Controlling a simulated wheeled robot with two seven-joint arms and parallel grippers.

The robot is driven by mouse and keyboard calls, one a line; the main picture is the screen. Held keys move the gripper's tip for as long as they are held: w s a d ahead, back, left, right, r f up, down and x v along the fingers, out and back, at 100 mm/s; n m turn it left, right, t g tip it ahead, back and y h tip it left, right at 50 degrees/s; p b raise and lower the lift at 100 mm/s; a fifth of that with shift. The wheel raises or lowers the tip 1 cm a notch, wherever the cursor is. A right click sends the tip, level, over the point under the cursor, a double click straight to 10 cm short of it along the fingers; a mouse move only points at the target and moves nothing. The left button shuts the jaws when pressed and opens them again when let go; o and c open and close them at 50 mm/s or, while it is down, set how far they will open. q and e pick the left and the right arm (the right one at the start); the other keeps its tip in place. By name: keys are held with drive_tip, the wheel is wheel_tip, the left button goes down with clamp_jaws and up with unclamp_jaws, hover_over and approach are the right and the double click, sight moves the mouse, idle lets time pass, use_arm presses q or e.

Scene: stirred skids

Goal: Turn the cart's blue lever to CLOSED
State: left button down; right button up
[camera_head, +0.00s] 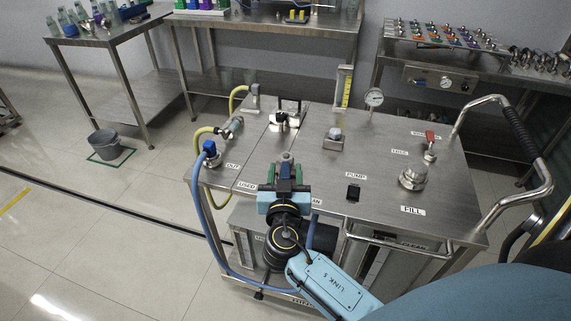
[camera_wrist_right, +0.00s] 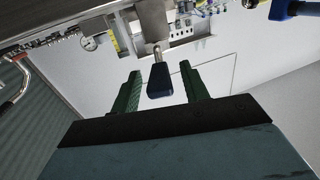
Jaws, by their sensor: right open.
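The steel cart (camera_head: 300,150) stands in front of me. My right gripper (camera_head: 286,166) is over the cart's near edge, left of centre, by the USED label. In the right wrist view its two green fingers (camera_wrist_right: 160,72) are open on either side of a dark blue lever handle (camera_wrist_right: 159,82) on a metal stem. Gaps show between the handle and both fingers. In the head view the gripper mostly covers this lever, and I cannot read a CLOSED mark or tell its setting. My left gripper is not in view.
A blue fitting (camera_head: 209,148) with a blue hose (camera_head: 208,210) is at the cart's left corner. A red-handled valve (camera_head: 430,138), a steel cap (camera_head: 414,176) and a gauge (camera_head: 374,97) stand on the top. The push handle (camera_head: 545,185) rises at right. A grey bucket (camera_head: 104,143) stands on the floor.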

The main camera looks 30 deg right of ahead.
drive_tip(key=shift+x, duration=1.2)
clamp_jaws()
